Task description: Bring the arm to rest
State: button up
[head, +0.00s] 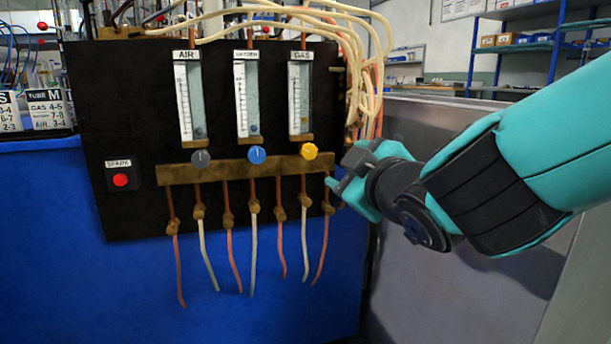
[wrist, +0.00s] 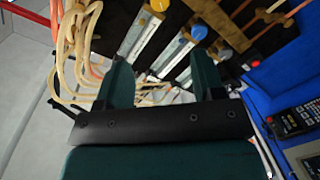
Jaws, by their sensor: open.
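My gripper (head: 333,184) is at the right end of the black panel (head: 120,130) in the head view, near the brass bar below the flow meters. In the wrist view my gripper (wrist: 160,80) shows two teal fingers spread apart with nothing between them. The yellow knob (head: 309,151) under the GAS meter is just left of the fingers in the head view, with a visible gap. The yellow knob also shows beyond the fingers in the wrist view (wrist: 159,5). The arm reaches in from the right.
The blue knob (head: 257,155), grey knob (head: 201,159) and red SPARK button (head: 120,180) are on the panel. Thin hoses (head: 253,250) hang below the brass bar (head: 170,174). Pale tubes (head: 377,70) loop at the panel's right side. A grey surface (head: 450,290) lies below the arm.

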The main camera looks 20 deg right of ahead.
jog(key=s+a+f+m+g+y+p, duration=0.1)
jog(key=s+a+f+m+g+p, duration=0.1)
jog(key=s+f+m+g+p, duration=0.35)
jog(key=s+a+n+g+y+p, duration=0.2)
jog(key=s+a+n+g, duration=0.1)
jog(key=s+g, duration=1)
notch_tip(320, 180, up, 38)
jog(key=s+t+p, duration=0.1)
jog(key=s+p, duration=0.1)
jog(key=p, duration=3.5)
jog(key=shift+s+a, duration=0.15)
jog(key=shift+a, duration=0.05)
jog(key=shift+m+t, duration=0.25)
